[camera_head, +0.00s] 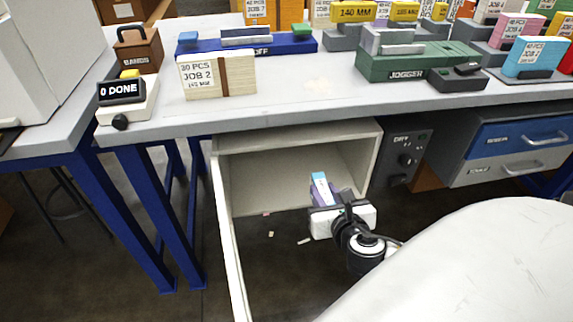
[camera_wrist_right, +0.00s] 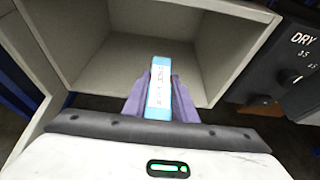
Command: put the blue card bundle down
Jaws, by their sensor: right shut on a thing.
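My right gripper (camera_head: 322,190) is shut on the blue card bundle (camera_head: 319,181), in front of the open cabinet under the table. In the right wrist view the bundle (camera_wrist_right: 159,92) sits between the purple fingers of the gripper (camera_wrist_right: 160,100); it is light blue with a white printed strip along its edge. Beyond it is the cream interior of the cabinet (camera_head: 290,137), which looks empty. The bundle appears in front of the cabinet floor; I cannot tell whether it touches it. My left gripper is not in view.
The cabinet's door (camera_head: 231,250) stands open at the left. A dark panel marked DRY (camera_head: 404,155) is right of the cabinet. The tabletop holds a cream JOB 2 bundle (camera_head: 205,78), the green jogger (camera_head: 420,65) and a counter (camera_head: 122,92). Small scraps lie on the floor.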

